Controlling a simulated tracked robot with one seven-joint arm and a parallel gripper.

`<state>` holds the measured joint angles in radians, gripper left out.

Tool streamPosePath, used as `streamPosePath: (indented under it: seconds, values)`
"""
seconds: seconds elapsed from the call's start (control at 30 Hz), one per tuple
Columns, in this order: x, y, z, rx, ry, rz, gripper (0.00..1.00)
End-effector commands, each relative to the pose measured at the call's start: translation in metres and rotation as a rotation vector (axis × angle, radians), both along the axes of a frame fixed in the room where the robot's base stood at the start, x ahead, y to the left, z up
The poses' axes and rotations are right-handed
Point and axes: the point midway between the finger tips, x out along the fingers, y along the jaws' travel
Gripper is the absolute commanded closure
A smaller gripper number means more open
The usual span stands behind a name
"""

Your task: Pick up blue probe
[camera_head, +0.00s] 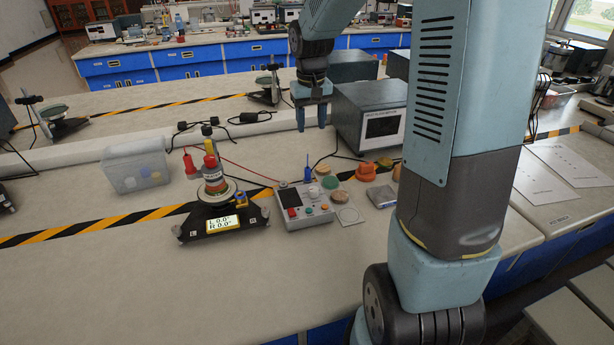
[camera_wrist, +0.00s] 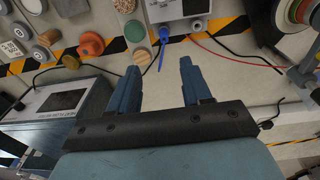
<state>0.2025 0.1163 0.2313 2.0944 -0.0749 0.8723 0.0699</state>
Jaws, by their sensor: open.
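The blue probe (camera_head: 307,172) stands upright at the back edge of a grey control box (camera_head: 304,214) in the head view. In the wrist view the blue probe (camera_wrist: 162,50) shows above the gap between my fingers, next to the box edge (camera_wrist: 180,9). My gripper (camera_head: 314,126) hangs from the arm, behind and above the probe in the head view, fingers pointing down. In the wrist view my gripper (camera_wrist: 161,66) has its two blue fingers apart with nothing between them. The probe is apart from both fingers.
A dark instrument case (camera_head: 368,117) stands right of my gripper. Coloured knobs and discs (camera_head: 366,172) lie right of the box. A red probe (camera_head: 190,166) and a round scale device (camera_head: 215,205) stand left. A clear bin (camera_head: 134,166) is farther left. Cables cross the bench.

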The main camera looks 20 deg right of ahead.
Motion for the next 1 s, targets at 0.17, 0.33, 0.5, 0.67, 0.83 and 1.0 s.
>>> streamPosePath:
  seconds: [0.17,0.33,0.5,0.67,0.83,1.0]
  values:
    - [0.024,-0.002,-0.03,0.02,0.045,-0.001,0.52]
    - [0.033,-0.002,-0.044,0.028,0.063,-0.001,0.52]
    - [0.035,-0.002,-0.062,0.03,0.067,-0.001,0.52]
    - [0.034,-0.001,-0.09,0.03,0.068,-0.001,0.52]
    - [0.034,-0.001,-0.116,0.03,0.067,-0.002,0.52]
    - [0.034,-0.002,-0.129,0.029,0.064,-0.001,0.52]
